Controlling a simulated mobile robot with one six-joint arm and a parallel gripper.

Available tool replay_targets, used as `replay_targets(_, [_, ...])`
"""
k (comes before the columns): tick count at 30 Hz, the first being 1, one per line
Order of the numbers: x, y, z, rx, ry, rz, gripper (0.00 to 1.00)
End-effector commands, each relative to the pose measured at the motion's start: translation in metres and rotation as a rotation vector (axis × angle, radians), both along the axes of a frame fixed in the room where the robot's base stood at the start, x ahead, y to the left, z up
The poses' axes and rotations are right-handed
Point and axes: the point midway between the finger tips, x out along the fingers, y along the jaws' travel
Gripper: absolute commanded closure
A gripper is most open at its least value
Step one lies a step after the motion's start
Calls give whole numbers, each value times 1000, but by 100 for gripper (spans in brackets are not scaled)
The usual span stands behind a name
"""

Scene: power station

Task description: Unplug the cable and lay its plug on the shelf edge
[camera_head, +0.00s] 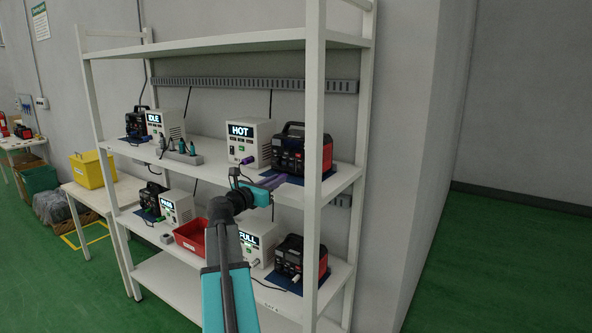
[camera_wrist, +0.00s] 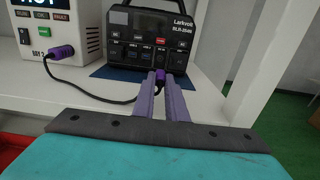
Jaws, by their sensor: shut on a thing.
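My gripper (camera_wrist: 160,80) is shut on a purple plug (camera_wrist: 161,86) at the front of a black and red power station (camera_wrist: 152,38). Whether the plug sits in a socket is hidden by the fingers. A black cable (camera_wrist: 95,97) runs from it to another purple plug (camera_wrist: 60,52) on the white charger. In the head view my gripper (camera_head: 270,183) reaches over the middle shelf's front edge (camera_head: 215,168), before the power station (camera_head: 303,153) and the charger reading HOT (camera_head: 250,143).
A rack post (camera_head: 315,190) stands close to the right of my gripper. A red bin (camera_head: 191,238), a charger reading FULL (camera_head: 257,244) and another power station (camera_head: 297,263) are on the shelf below. A grey holder with several teal plugs (camera_head: 180,156) is to the left.

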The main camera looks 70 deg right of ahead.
Motion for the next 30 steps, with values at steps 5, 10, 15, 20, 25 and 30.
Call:
replay_targets(5, [0,0,-4,0,0,0,100])
replay_targets(10, [0,0,-6,0,0,0,100])
replay_targets(15, [0,0,-9,0,0,0,100])
replay_targets(20, [0,0,-12,0,0,0,100])
replay_targets(25, [0,0,-15,0,0,0,100])
replay_targets(30, [0,0,-17,0,0,0,100])
